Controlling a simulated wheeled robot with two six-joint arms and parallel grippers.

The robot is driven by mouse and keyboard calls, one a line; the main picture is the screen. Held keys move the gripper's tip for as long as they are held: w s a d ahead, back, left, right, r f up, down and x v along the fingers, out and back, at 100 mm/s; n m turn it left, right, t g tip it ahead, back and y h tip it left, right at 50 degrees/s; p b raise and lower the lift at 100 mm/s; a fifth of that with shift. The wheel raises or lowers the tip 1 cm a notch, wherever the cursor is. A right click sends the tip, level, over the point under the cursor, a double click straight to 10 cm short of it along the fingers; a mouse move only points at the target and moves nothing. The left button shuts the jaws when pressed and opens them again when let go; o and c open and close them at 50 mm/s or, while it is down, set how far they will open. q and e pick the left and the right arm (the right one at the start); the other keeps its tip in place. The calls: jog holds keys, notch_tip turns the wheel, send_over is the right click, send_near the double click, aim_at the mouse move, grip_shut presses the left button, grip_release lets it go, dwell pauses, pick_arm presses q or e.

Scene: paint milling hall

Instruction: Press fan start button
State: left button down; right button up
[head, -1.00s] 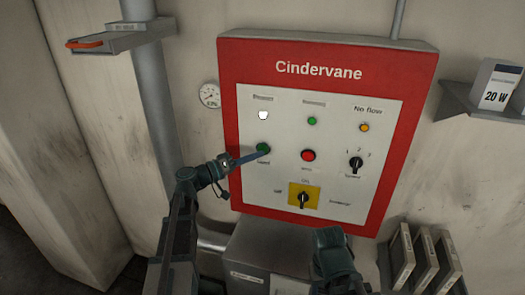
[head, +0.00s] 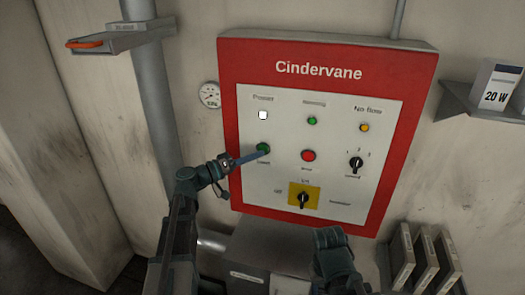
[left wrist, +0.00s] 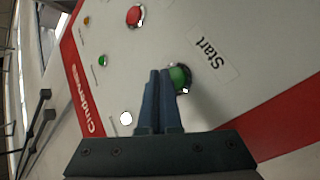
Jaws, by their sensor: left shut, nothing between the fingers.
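The green start button (head: 263,148) is at the left of the white panel in the red-framed Cindervane cabinet (head: 228,130). In the left wrist view the green button (left wrist: 180,77) sits beside the label "Start" (left wrist: 208,52). My left gripper (head: 264,152) is shut and empty, its blue fingertips at the lower edge of the button. In the left wrist view the fingertips (left wrist: 160,72) overlap the button's edge; whether they touch it I cannot tell. My right arm's end shows at the bottom, but its fingers are hidden.
A red button (head: 308,155), a black selector (head: 356,163) and a yellow-backed rotary switch (head: 303,198) are on the same panel. White (head: 263,115), green (head: 312,121) and amber (head: 364,127) lamps sit above. A shelf (head: 470,105) and upright binders (head: 424,262) are at right.

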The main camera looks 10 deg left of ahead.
pick_arm(q)
jog(key=shift+w, duration=0.15)
jog(key=shift+w, duration=0.3)
jog(key=shift+w, duration=0.45)
dwell(0.8)
jog(key=shift+s, duration=0.9)
jog(key=s, duration=0.5)
jog(key=shift+a, duration=0.1)
dwell(0.4)
dwell(0.4)
